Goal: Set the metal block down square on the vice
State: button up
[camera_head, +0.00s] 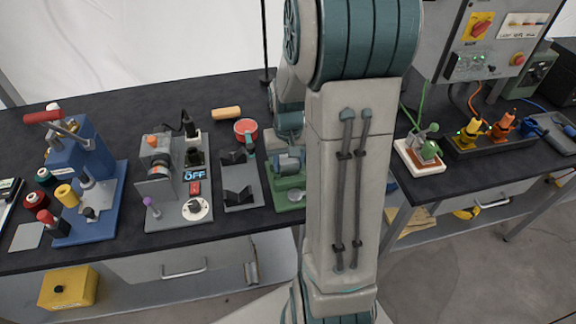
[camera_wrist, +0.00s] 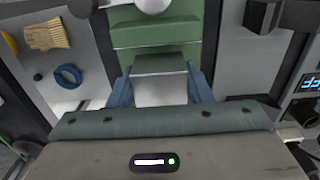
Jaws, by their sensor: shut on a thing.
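The metal block (camera_wrist: 161,90) is a grey box with a darker top face, held between the two blue fingers of my gripper (camera_wrist: 160,76) in the wrist view. The green vice (camera_wrist: 155,38) lies just beyond the block there, with a round grey part at the top edge. In the head view, the vice (camera_head: 288,194) stands on the bench, partly hidden by my arm. The block's underside is hidden, so I cannot tell whether it touches the vice.
A grey plate with dark V-blocks (camera_head: 240,190) lies close left of the vice. A red cup (camera_head: 246,127) stands behind it. Farther left are the machine with the OFF display (camera_head: 195,175) and a blue press (camera_head: 85,190). The wrist view shows a brush (camera_wrist: 46,35) and a blue ring (camera_wrist: 68,76).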

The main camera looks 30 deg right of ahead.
jog(key=shift+f, duration=1.15)
jog(key=shift+f, duration=0.25)
jog(key=o, duration=1.1)
jog(key=shift+r, duration=0.1)
